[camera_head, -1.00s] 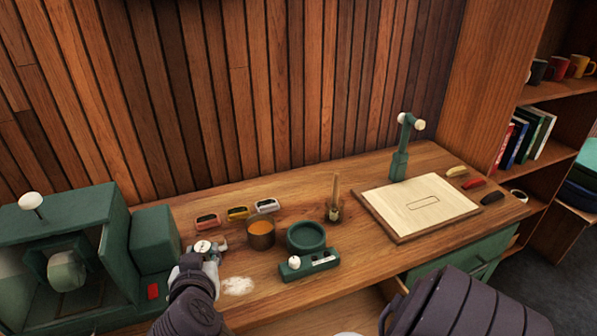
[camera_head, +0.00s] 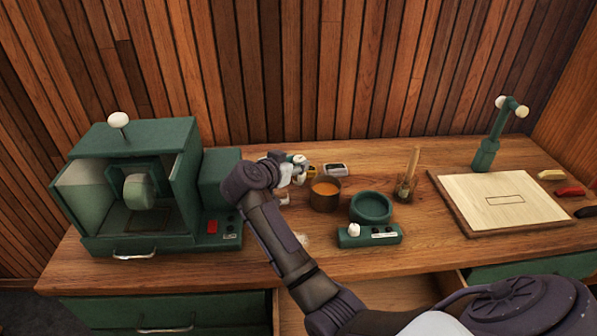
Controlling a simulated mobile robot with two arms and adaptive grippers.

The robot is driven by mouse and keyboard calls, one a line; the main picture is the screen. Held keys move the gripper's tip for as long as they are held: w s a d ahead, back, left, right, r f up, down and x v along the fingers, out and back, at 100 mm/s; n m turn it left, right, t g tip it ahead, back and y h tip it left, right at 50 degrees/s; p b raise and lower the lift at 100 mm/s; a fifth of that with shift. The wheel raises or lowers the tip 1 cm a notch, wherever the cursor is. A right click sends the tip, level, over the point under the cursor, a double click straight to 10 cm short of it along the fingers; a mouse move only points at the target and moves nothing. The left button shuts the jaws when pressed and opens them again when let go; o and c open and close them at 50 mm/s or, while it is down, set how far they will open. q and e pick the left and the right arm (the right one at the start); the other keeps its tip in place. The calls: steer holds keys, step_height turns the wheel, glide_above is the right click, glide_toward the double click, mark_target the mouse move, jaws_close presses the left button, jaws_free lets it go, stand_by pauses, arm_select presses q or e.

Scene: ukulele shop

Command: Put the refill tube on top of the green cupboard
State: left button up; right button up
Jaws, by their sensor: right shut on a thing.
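My right gripper (camera_head: 293,172) is at the back of the workbench, beside the orange-filled cup. It is shut on a small, mostly hidden thing, which I take to be the refill tube (camera_head: 300,159). Only a pale and greenish bit shows at the fingers. To the left stands a green open-fronted cupboard (camera_head: 150,138) with a white knob on top and a pale wheel inside. A lower green block (camera_head: 221,178) adjoins its right side. The gripper is right of both and apart from the cupboard. My left gripper is not in view.
Near the gripper are an orange-filled cup (camera_head: 325,196), a pale-topped small case (camera_head: 335,169), a green bowl (camera_head: 371,207), a green switch box (camera_head: 370,236) and a brush in a holder (camera_head: 408,180). A board (camera_head: 500,203) lies right. An open drawer (camera_head: 400,291) is below.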

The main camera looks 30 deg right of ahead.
mark_target(298, 180)
step_height(298, 180, down, 3)
steer(key=shift+f, duration=0.15)
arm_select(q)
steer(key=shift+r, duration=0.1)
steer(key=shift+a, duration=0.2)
arm_select(e)
steer(key=shift+f, duration=0.1)
steer(key=o, duration=0.9)
steer(key=shift+c, duration=0.2)
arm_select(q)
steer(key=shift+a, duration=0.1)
